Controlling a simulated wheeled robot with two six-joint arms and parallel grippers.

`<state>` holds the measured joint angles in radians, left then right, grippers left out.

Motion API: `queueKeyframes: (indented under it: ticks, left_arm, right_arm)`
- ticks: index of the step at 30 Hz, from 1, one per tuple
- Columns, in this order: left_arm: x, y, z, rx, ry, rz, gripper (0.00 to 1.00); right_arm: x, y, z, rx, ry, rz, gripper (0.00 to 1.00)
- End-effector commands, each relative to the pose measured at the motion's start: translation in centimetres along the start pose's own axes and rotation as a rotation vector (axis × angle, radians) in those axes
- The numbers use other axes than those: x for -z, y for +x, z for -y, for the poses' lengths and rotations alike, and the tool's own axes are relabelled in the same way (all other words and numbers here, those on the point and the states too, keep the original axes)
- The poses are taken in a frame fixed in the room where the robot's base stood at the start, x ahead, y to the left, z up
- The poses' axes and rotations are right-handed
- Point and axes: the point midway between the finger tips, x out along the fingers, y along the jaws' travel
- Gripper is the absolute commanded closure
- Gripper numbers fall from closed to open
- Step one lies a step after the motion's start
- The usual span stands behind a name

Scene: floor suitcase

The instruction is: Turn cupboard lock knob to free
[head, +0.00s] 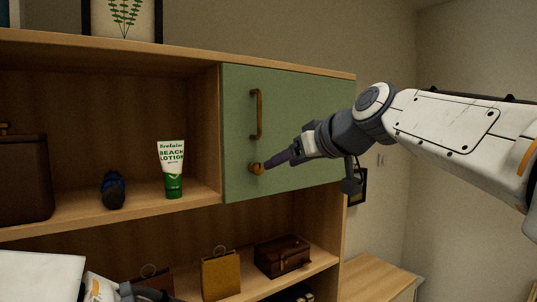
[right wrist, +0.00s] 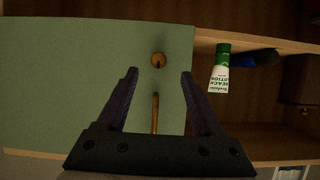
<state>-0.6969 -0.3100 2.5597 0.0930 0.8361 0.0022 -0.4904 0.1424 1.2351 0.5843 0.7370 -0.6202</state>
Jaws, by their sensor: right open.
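The green cupboard door (head: 300,120) is closed and carries an upright brown bar handle (head: 257,112). Below the handle is the small round wooden lock knob (head: 256,168), near the door's lower left corner. My right gripper (head: 272,164) reaches in from the right with its fingertips close to the knob. In the right wrist view the jaws (right wrist: 159,73) are open and empty. The knob (right wrist: 158,60) appears centred between the fingers, just beyond their tips; contact is not visible. Its turned position is too small to tell. At the lower left only parts of my left arm show, no fingers.
A beach lotion tube (head: 172,168) and a dark blue object (head: 113,190) stand on the open shelf left of the door. A brown bag (head: 24,178) is farther left. A yellow bag (head: 221,273) and dark brown case (head: 282,257) sit on the shelf below.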

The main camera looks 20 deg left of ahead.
Motion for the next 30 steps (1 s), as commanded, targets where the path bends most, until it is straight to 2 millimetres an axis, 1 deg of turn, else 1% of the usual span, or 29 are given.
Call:
queueKeyframes:
  ticks: [1, 5, 8, 15, 18, 21, 25, 30]
  left_arm:
    - [0.0, -0.3, 0.0, 0.000, 0.000, 0.000, 0.50]
    - [0.0, -0.9, -0.1, 0.000, 0.001, 0.001, 0.50]
    - [0.1, -1.7, -0.1, 0.000, 0.002, 0.001, 0.50]
    - [0.2, -4.0, -0.3, 0.000, 0.006, 0.000, 0.50]
    - [0.2, -4.7, -0.3, 0.000, 0.007, 0.000, 0.50]
    - [0.3, -5.2, -0.4, 0.000, 0.008, 0.000, 0.50]
    - [0.3, -5.4, -0.4, 0.000, 0.009, 0.000, 0.50]
    - [0.3, -5.3, -0.4, 0.000, 0.009, 0.000, 0.50]
  right_arm:
    - [1.0, -0.1, -0.1, 0.000, -0.008, -0.015, 0.32]
    - [1.7, 0.7, -0.1, 0.001, -0.016, -0.028, 0.32]
    - [1.7, 2.2, -0.1, 0.003, -0.014, -0.025, 0.32]
    - [1.9, 6.7, 0.0, 0.002, -0.014, -0.024, 0.32]
    - [1.9, 8.2, -0.1, 0.001, -0.013, -0.025, 0.32]
    - [1.8, 9.3, -0.1, 0.001, -0.014, -0.026, 0.32]
    - [1.7, 10.0, 0.0, 0.001, -0.016, -0.027, 0.32]
    - [1.6, 10.2, -0.1, 0.000, -0.015, -0.028, 0.32]
